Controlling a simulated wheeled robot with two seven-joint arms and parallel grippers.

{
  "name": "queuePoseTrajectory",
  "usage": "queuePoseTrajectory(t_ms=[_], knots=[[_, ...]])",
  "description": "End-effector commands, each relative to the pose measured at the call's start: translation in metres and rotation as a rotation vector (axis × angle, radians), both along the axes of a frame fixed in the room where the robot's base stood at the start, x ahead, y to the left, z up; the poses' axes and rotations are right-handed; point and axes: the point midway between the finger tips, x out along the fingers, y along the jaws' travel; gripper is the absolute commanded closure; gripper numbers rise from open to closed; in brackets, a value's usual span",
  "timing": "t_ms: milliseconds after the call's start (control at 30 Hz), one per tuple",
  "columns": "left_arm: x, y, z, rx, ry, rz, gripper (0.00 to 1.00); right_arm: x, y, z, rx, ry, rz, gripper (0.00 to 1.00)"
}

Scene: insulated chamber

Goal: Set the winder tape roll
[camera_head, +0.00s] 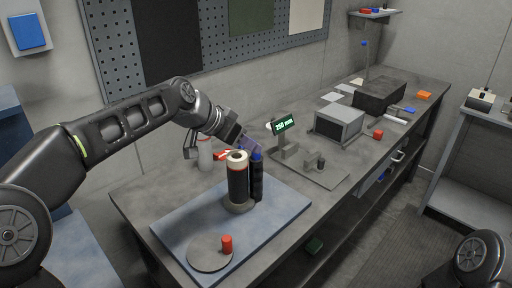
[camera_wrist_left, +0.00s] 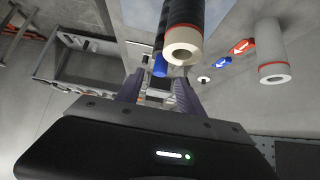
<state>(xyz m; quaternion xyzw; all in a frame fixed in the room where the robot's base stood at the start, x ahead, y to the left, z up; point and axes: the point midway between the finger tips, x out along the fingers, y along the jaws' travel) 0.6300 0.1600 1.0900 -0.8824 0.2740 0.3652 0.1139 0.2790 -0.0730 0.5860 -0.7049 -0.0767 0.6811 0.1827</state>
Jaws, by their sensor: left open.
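A black roll (camera_head: 238,185) with a cream core end stands upright on a round base on the blue mat (camera_head: 178,232). It also shows in the left wrist view (camera_wrist_left: 186,14). A slimmer dark cylinder with a blue cap (camera_head: 257,156) stands close beside it, and the blue cap shows in the wrist view (camera_wrist_left: 160,67). A grey plate (camera_head: 322,181) with a green-lit display (camera_head: 284,124) and a short dark post (camera_head: 321,163) lies to the right. My left gripper (camera_head: 247,145) is open near the tops of both cylinders, its fingers (camera_wrist_left: 158,90) just short of the cap. My right gripper is out of view.
A grey disc (camera_head: 206,258) with a red knob (camera_head: 227,243) lies at the mat's front. A white cylinder with a red band (camera_head: 205,153) stands behind the roll. A grey box (camera_head: 338,125) and a dark box (camera_head: 380,98) stand farther right. The mat's front-left is clear.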

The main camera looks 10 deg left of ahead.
Motion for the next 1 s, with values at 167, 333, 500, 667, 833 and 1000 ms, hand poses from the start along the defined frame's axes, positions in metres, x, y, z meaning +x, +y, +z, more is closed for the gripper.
queuePoseTrajectory(t_ms=[167,333,500,667,833,1000], knots=[[0.016,-0.013,-0.02,-0.001,0.004,-0.002,0.55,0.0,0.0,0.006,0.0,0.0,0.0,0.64],[0.028,-0.021,-0.034,-0.001,0.002,-0.002,0.55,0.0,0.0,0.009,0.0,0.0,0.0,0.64],[0.032,-0.022,-0.038,-0.001,0.0,-0.001,0.55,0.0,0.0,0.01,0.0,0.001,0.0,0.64],[0.032,-0.022,-0.038,-0.001,-0.001,0.0,0.55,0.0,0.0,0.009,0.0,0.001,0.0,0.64],[0.031,-0.022,-0.038,-0.001,0.0,-0.001,0.68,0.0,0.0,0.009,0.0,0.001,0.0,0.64],[0.031,-0.022,-0.038,-0.001,0.0,-0.001,0.82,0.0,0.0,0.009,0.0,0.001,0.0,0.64]])
